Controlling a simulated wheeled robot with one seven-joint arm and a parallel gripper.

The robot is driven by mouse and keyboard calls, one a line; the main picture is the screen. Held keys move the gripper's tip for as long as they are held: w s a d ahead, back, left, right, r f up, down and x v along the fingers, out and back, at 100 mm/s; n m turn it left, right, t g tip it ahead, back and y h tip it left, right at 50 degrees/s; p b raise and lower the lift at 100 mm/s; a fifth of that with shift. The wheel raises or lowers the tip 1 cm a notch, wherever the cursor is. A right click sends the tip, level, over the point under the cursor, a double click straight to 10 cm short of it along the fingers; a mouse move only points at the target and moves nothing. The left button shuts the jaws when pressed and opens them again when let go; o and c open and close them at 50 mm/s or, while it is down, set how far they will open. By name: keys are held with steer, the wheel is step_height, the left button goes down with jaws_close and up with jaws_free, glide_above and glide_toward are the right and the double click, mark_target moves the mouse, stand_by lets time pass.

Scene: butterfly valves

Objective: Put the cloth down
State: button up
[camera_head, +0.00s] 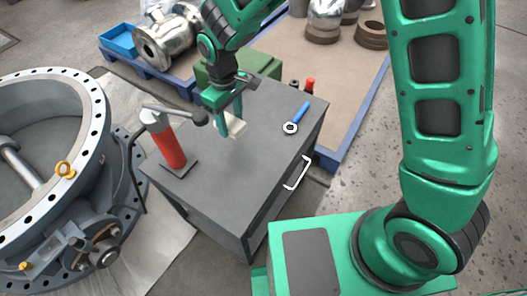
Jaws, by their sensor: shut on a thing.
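My gripper (229,121) is over the grey cabinet top, towards its back left part. It is shut on a pale cream cloth (237,126), of which a small piece shows at the fingers. The cloth appears to hang a little above the grey cabinet top (233,177), though contact is hard to judge from this angle. Part of the cloth is hidden by the fingers.
A red grease pump (168,146) with a dark lever stands left of my gripper. A blue-handled tool (299,116) lies on the right. Small black and red items (309,86) stand at the back. The cabinet top's front middle is clear. A large valve (45,150) stands left.

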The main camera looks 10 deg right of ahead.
steer(key=shift+s+a+r, duration=0.1)
steer(key=shift+s+a, duration=0.25)
steer(key=shift+a, duration=0.1)
steer(key=shift+s+d, duration=0.1)
steer(key=shift+s, duration=0.05)
glide_above(267, 153)
step_height(267, 153, down, 7)
steer(key=shift+f, duration=2)
steer(key=shift+f, duration=0.1)
steer(key=o, duration=1.2)
steer(key=shift+c, duration=0.2)
steer(key=shift+o, duration=0.2)
